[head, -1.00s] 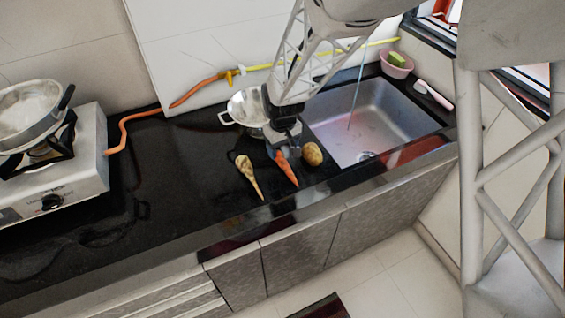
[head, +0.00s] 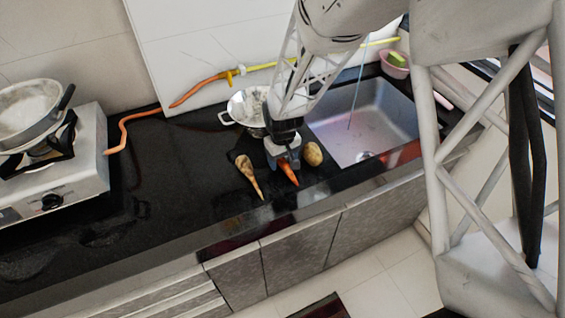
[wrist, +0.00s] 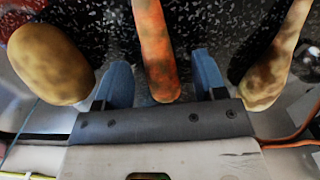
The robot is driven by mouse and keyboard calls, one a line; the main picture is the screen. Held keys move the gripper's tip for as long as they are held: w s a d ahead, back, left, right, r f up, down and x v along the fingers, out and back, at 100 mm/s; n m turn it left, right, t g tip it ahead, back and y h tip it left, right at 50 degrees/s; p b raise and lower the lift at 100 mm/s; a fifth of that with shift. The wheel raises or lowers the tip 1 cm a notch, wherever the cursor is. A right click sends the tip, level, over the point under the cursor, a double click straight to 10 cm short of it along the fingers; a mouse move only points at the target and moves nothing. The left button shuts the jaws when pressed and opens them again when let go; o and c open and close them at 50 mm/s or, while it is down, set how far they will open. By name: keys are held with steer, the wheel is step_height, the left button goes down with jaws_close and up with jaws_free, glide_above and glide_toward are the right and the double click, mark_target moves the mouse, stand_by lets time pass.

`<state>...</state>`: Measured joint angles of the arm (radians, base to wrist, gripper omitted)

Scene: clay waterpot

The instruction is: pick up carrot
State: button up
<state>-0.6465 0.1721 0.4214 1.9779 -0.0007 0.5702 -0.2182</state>
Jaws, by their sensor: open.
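The orange carrot (head: 288,171) lies on the black counter between a potato and a pale root vegetable, its tip toward the front edge. My gripper (head: 284,157) is over the carrot's thick end and partly hides it in the head view. In the wrist view my gripper (wrist: 161,82) is open, with its two blue fingers on either side of the carrot (wrist: 158,50) and a gap on each side. I cannot tell how far the fingertips are above the counter.
The potato (head: 312,154) is close on the right and the pale root (head: 248,176) on the left. A metal colander (head: 243,108) stands behind, the sink (head: 372,125) is to the right, and a gas stove (head: 58,165) is far left. The counter (head: 175,190) left of the root is bare.

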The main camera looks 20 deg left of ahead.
steer(key=shift+f, duration=0.3)
stand_by(0.4)
steer(key=c, duration=1)
